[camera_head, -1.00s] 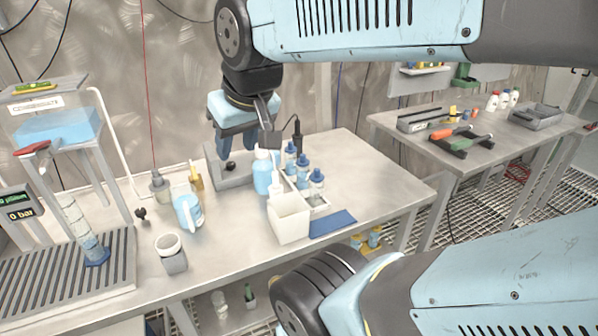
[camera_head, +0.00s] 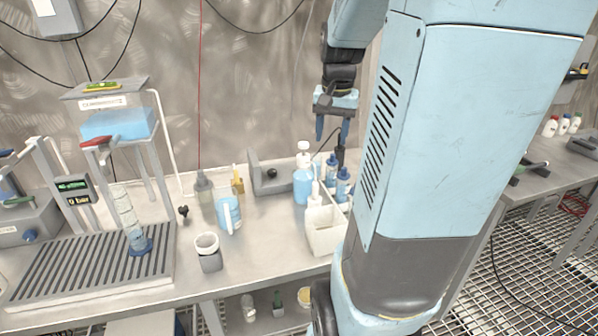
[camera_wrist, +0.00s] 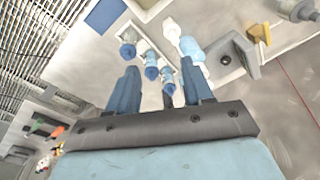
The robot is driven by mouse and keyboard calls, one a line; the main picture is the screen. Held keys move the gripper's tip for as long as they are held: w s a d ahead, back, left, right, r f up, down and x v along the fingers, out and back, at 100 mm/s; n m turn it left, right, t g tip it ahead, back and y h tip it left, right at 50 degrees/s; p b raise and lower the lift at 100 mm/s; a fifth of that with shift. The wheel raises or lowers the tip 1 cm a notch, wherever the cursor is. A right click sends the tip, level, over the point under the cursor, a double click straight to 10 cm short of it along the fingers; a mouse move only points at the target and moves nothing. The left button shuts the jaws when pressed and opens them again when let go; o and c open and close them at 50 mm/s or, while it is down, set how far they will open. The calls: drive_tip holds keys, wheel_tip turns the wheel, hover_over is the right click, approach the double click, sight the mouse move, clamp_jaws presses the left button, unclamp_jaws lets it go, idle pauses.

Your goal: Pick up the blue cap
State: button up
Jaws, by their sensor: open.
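Several small bottles with blue caps stand in a white rack on the bench. In the head view two blue caps (camera_head: 343,172) show, with the rest hidden behind my arm. In the wrist view the blue caps (camera_wrist: 152,72) form a row between and beyond my fingers. I cannot tell which cap is the task's. My gripper (camera_head: 332,138) is open and empty, above the bottles with its fingers pointing down. It also shows in the wrist view (camera_wrist: 160,67), its two blue fingers spread apart.
A wash bottle (camera_head: 303,182) with a white top stands left of the rack, and a white bin (camera_head: 325,236) in front of it. A jug (camera_head: 228,212), a grey cup (camera_head: 208,254) and a grey block (camera_head: 275,183) stand further left. A blue mat (camera_wrist: 105,15) lies flat.

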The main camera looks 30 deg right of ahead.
drive_tip(key=d+f+m+g, duration=0.25)
drive_tip(key=d+f, duration=0.25)
drive_tip(key=d, duration=0.5)
drive_tip(key=shift+m+t, duration=0.45)
drive_tip(key=f, duration=0.8)
drive_tip(key=shift+d+f, duration=0.25)
drive_tip(key=shift+f, duration=0.05)
drive_tip(key=shift+d+f, duration=0.15)
drive_tip(key=shift+f, duration=1.15)
drive_tip(key=shift+d+f, duration=0.15)
drive_tip(key=shift+f, duration=1.15)
drive_tip(key=c, duration=0.8)
drive_tip(key=shift+c, duration=0.2)
drive_tip(key=shift+r, duration=0.1)
